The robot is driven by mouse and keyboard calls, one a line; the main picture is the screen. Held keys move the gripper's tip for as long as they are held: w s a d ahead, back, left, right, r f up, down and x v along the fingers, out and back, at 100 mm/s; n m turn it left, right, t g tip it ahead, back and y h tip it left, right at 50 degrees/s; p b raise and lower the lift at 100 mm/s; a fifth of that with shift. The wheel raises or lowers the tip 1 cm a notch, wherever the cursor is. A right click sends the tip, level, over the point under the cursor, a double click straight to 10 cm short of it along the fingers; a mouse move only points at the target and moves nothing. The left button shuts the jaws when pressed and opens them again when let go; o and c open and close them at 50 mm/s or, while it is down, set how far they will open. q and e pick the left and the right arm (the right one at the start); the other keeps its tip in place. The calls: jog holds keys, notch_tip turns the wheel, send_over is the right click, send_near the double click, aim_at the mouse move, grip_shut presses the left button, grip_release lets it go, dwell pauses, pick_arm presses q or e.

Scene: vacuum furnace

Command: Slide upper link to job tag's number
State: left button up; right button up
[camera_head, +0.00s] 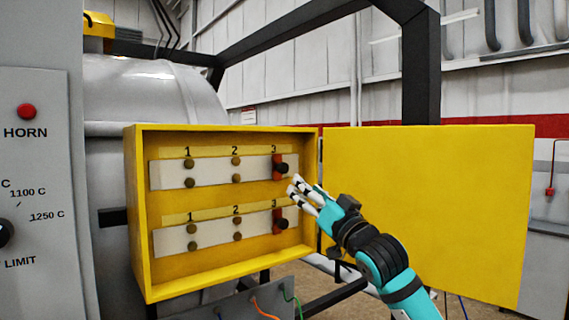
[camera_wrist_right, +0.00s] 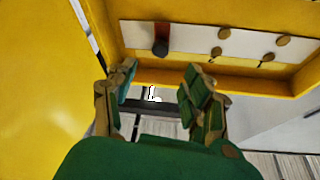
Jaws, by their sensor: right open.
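The upper link (camera_head: 279,166) is a red piece with a black knob, at position 3 on the upper white strip (camera_head: 212,173) in the open yellow box. The lower link (camera_head: 279,221), alike, is at position 3 on the lower strip (camera_head: 212,235). My right gripper (camera_head: 295,186) is open and empty, its fingertips just below and right of the upper link, apparently apart from it. In the right wrist view, its spread fingers (camera_wrist_right: 160,70) are below a red link with a dark knob (camera_wrist_right: 161,40); I cannot tell which link. I cannot make out a job tag. My left gripper is not in view.
The yellow box (camera_head: 138,215) has a raised rim around the strips. Its open door (camera_head: 430,200) stands to the right, behind my right arm. A grey panel (camera_head: 45,150) with a red HORN button (camera_head: 27,111) stands at left. Wires hang from a grey plate (camera_head: 245,306) below.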

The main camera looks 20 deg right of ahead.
aim_at(285, 169)
jog(key=p+x, duration=0.3)
jog(key=x, duration=0.8)
jog(key=shift+p, duration=0.3)
jog(key=shift+f, duration=0.1)
grip_shut()
